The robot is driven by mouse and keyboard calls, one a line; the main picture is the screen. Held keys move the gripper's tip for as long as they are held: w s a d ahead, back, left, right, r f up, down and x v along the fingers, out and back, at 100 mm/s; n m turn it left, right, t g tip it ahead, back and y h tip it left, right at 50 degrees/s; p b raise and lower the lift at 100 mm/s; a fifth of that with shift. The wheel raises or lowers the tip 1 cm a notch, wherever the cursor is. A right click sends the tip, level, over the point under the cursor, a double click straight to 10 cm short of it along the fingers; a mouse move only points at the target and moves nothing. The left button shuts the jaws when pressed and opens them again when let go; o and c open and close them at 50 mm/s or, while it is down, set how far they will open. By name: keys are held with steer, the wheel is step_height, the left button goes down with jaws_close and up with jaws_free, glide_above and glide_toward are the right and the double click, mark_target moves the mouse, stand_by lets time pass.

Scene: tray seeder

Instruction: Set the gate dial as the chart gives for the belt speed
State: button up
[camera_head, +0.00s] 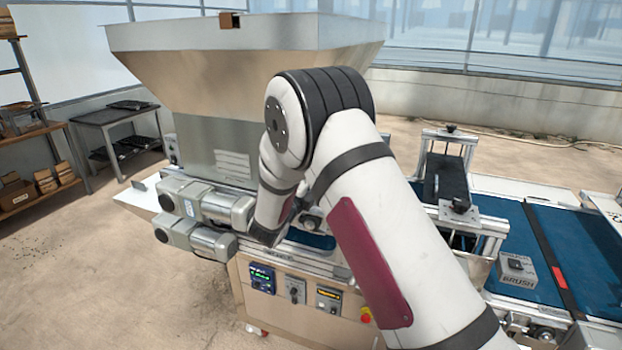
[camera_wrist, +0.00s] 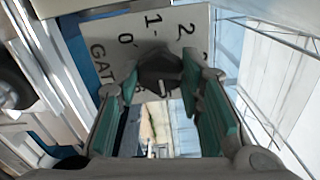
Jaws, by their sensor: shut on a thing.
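The gate dial shows in the wrist view as a dark knob (camera_wrist: 160,72) in front of a pale scale plate (camera_wrist: 182,22). The plate carries the numbers 0, 1 and 2 and part of the word GATE. My gripper (camera_wrist: 156,84) has its green-padded fingers on both sides of the knob and is shut on it. Where the knob points is not clear. In the head view my arm hides the gripper and the dial. A small display with green digits (camera_head: 262,278) sits on the front panel; I cannot read it.
The large hopper (camera_head: 230,90) stands behind my arm. Motors (camera_head: 205,203) stick out at the machine's left. A switch (camera_head: 295,289) and a yellow-lit display (camera_head: 328,299) are on the front panel. A BRUSH control box (camera_head: 516,268) stands by the blue belt (camera_head: 585,240). The floor at left is clear.

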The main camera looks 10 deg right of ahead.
steer(key=shift+m, duration=0.3)
steer(key=o, duration=1.2)
steer(key=shift+c, duration=0.2)
steer(key=shift+s+a, duration=0.1)
steer(key=v, duration=1.1)
steer(key=shift+s+a, duration=0.2)
steer(key=shift+s, duration=0.15)
